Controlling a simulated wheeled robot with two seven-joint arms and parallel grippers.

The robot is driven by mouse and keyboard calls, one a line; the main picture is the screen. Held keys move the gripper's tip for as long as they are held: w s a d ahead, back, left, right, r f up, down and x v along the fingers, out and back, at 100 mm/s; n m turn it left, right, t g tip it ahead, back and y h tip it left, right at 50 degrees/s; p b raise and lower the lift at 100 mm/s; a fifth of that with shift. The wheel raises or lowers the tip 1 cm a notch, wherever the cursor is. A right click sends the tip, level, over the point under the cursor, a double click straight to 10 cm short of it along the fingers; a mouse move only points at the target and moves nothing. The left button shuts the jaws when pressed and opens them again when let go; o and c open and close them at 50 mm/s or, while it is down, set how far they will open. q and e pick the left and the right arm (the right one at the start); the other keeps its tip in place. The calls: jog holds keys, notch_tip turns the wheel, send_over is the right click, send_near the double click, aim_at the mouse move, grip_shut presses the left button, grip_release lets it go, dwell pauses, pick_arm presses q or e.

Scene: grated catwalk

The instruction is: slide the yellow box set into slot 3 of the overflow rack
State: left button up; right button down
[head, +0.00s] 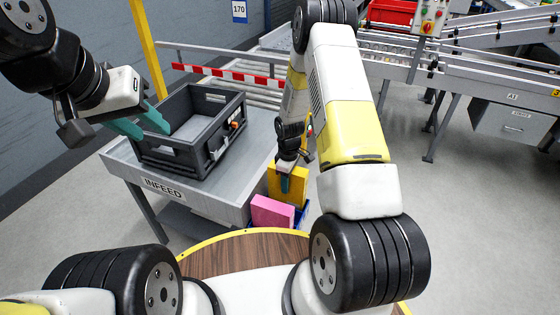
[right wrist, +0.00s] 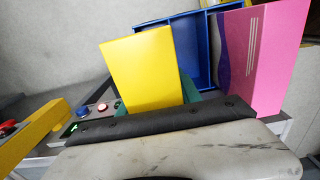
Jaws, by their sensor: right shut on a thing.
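The yellow box set (head: 289,187) is upright in my right gripper (head: 285,180), which is shut on it. In the right wrist view the yellow box set (right wrist: 140,68) stands between the teal fingers, in front of a blue rack (right wrist: 193,48). Only a little of the rack (head: 304,214) shows in the head view. A pink box (head: 272,212) stands at the rack, right of the yellow one in the wrist view (right wrist: 270,60). Whether the yellow box is inside a slot cannot be told; its lower part is hidden. My left gripper (head: 140,122) is open and empty.
A dark grey crate (head: 178,157) sits on the INFEED table (head: 120,160), close to my left gripper. Buttons (right wrist: 92,109) show beside a yellow post (right wrist: 35,135) in the wrist view. A roller conveyor (head: 470,70) runs behind at right. The floor at right is clear.

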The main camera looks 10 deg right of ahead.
jog(key=shift+f, duration=2.15)
jog(key=shift+c, duration=1.8)
grip_release()
notch_tip(320, 180, up, 8)
